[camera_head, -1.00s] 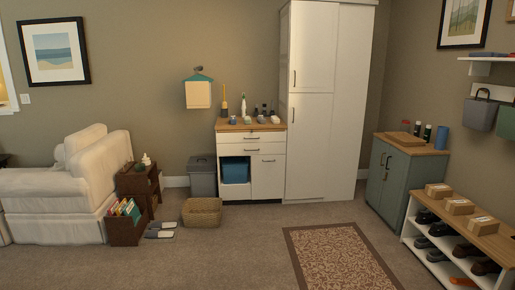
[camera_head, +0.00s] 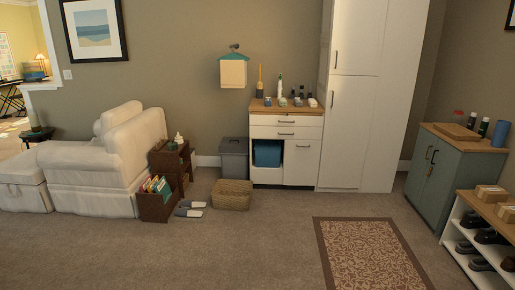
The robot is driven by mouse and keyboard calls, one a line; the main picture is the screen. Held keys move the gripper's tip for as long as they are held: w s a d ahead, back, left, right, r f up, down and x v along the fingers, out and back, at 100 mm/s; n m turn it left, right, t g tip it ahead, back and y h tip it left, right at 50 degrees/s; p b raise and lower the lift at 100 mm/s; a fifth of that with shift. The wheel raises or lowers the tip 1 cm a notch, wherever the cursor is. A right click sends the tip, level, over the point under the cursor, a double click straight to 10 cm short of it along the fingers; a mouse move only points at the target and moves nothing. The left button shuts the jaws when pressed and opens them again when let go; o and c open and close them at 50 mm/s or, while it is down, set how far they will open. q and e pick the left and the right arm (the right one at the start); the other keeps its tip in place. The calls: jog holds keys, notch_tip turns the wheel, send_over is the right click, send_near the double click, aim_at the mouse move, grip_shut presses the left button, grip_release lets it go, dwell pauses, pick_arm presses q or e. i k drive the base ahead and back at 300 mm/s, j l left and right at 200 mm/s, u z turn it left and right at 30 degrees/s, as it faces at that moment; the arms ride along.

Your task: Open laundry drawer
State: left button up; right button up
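A small white cabinet (camera_head: 301,173) with a wooden top stands against the back wall. It has two shallow drawers with dark handles, an upper drawer (camera_head: 286,120) and a lower drawer (camera_head: 286,133), and both look closed. Below them a blue bin (camera_head: 267,153) sits in an open bay on the left, beside a closed front with a handle on the right. I cannot tell which part is the laundry drawer. Neither of my grippers is in view.
A grey bin (camera_head: 234,160), wicker basket (camera_head: 232,195), slippers (camera_head: 190,209) and book crate (camera_head: 155,200) stand left of the cabinet. A tall white cupboard (camera_head: 360,120) adjoins its right. A patterned rug (camera_head: 370,255) lies front right. Open carpet (camera_head: 240,250) lies before me.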

aim_at(256, 131)
jog(key=i+l+z, duration=0.4)
jog(key=i, duration=0.6)
jog(key=i+z, duration=0.35)
jog(key=i, duration=1.4)
jog(key=i+l+u, duration=0.1)
jog(key=i, duration=0.6)
jog(key=i+l, duration=0.1)
jog(key=i, duration=0.65)
jog(key=j+u, duration=0.05)
